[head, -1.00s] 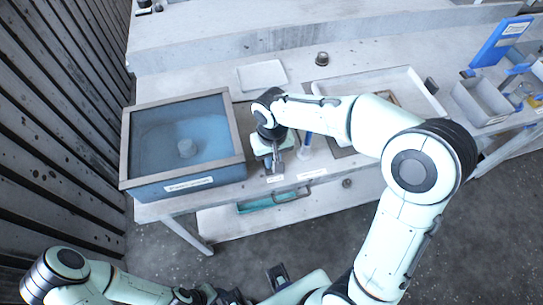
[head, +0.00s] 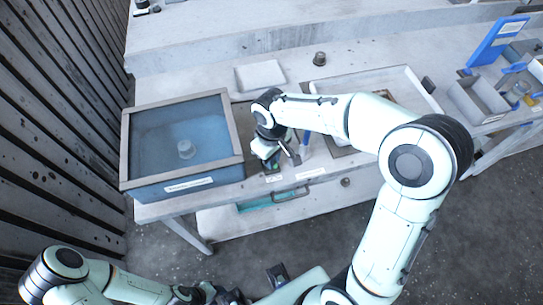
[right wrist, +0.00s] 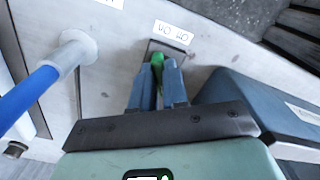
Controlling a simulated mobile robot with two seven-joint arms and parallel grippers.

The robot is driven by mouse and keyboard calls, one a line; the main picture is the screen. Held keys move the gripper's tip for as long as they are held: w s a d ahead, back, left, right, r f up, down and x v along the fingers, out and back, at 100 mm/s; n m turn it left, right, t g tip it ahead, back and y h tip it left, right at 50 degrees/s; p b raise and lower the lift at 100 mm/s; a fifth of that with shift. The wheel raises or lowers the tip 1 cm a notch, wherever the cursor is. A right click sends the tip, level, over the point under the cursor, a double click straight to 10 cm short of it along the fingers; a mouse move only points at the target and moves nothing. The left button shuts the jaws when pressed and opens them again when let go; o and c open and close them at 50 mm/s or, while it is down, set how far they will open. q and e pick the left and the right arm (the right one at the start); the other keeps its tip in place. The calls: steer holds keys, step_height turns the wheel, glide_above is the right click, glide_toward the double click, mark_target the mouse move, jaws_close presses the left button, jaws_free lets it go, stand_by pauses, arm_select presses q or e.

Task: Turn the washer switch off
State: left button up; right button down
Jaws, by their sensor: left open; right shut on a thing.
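The washer (head: 180,185) is a blue box with a grey-framed clear lid, at the left of the bench in the head view. Its switch shows as a green lever (right wrist: 157,60) on a small dark plate in the right wrist view, on the bench beside the washer. My right gripper (right wrist: 160,72) is shut on the green lever, with its blue fingers on either side. The fingers hide the lever's lower part. In the head view my right gripper (head: 272,160) is just right of the washer. My left gripper (head: 225,297) is open at the bottom edge, far from the switch.
A blue-handled tool with a whitish collar (right wrist: 72,52) stands close beside my right gripper. A white label (right wrist: 173,35) lies beyond the switch. A flat white tray (head: 260,75), a larger tray (head: 418,95) and a grey bin (head: 480,103) are on the bench.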

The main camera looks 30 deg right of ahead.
steer(key=c, duration=1.1)
jaws_free()
steer(key=shift+c, duration=0.2)
steer(key=shift+r, duration=0.1)
arm_select(q)
steer(key=shift+w+r+p, duration=0.35)
steer(key=shift+r+p, duration=0.1)
steer(key=shift+r, duration=0.1)
steer(key=shift+w+r+p, duration=0.3)
steer(key=shift+r+p, duration=0.15)
steer(key=shift+r, duration=0.1)
arm_select(e)
step_height(320, 180, up, 13)
steer(key=shift+r, duration=0.15)
